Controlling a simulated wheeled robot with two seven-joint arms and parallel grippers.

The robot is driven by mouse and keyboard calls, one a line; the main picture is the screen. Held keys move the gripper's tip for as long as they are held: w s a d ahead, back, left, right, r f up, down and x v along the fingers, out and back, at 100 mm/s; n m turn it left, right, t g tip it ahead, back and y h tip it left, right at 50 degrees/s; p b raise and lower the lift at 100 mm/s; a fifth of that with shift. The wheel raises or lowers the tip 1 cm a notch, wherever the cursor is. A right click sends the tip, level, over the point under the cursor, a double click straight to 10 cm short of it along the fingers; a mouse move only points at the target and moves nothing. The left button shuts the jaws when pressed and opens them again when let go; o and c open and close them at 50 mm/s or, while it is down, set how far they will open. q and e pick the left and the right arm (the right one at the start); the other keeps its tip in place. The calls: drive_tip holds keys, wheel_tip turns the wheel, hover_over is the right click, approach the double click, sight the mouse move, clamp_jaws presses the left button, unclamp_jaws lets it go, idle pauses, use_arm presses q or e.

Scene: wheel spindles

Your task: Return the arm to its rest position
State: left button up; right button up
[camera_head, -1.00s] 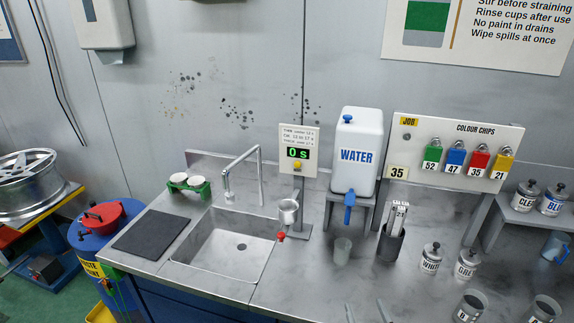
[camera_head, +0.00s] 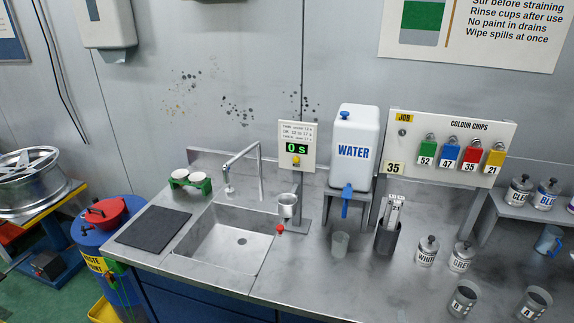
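Neither of my grippers shows in the head view, and no clear part of either arm is in the picture. The grey metal workbench (camera_head: 300,277) fills the lower middle, with a sink (camera_head: 228,238) and a tap (camera_head: 260,172) at its left half. I cannot tell where my arms stand or whether they hold anything.
A white water tank (camera_head: 355,148) stands on a bracket with a clear cup (camera_head: 340,244) below. A dark strip holder (camera_head: 388,236), lidded cans (camera_head: 427,250) and open cups (camera_head: 464,298) are at right. A blue drum (camera_head: 95,240) stands at left. The bench's front middle is clear.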

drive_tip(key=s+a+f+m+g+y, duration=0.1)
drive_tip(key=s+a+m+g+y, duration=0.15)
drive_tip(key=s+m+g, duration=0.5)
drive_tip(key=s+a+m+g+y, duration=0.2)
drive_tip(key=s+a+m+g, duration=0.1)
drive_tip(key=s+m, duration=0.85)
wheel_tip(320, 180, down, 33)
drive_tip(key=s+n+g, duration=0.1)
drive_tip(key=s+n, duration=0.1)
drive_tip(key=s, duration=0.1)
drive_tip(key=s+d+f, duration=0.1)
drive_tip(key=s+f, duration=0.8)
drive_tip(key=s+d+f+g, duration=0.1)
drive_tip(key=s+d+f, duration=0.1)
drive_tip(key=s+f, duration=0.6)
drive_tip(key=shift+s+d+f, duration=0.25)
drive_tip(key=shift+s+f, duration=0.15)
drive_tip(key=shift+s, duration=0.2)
